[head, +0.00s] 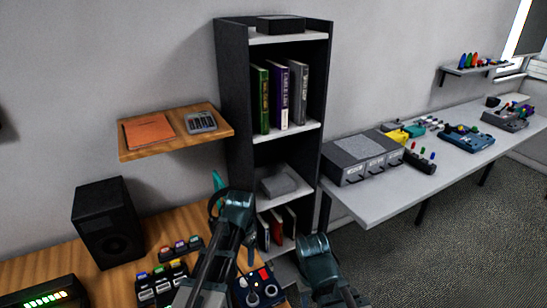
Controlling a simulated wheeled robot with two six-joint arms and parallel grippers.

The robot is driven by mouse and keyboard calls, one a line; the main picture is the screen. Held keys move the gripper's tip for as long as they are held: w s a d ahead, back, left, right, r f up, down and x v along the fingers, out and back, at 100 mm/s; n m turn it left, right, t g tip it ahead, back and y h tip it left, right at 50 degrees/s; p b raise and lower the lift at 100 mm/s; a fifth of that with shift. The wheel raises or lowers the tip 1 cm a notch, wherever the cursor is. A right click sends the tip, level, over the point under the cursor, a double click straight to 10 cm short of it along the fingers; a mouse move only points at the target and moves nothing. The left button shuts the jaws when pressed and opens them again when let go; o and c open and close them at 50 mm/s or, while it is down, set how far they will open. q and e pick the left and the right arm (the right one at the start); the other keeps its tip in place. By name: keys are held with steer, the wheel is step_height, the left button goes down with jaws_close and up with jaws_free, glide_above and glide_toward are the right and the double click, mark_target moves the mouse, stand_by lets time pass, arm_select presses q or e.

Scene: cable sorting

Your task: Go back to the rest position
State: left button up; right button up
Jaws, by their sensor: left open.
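My left gripper (217,190) is near the middle of the head view, just left of the dark shelf unit. Its teal fingers are apart and partly hidden behind my own dark teal arm. I see nothing between them. The arm rises from the bottom edge over the wooden desk (40,270). My right arm shows at the bottom centre, right of the desk, but its gripper is not visible.
A black speaker (107,222), button boxes and a knob panel (258,287) sit on the desk. A tall shelf unit (232,100) with books stands behind my left arm. A wooden wall shelf (150,151) is at left. A grey table (375,205) with devices is at right; open floor lies before it.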

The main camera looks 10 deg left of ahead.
arm_select(q)
steer(key=s+d+n, duration=0.2)
steer(key=s+d, duration=0.8)
steer(key=s, duration=0.4)
steer(key=shift+g+y, duration=0.3)
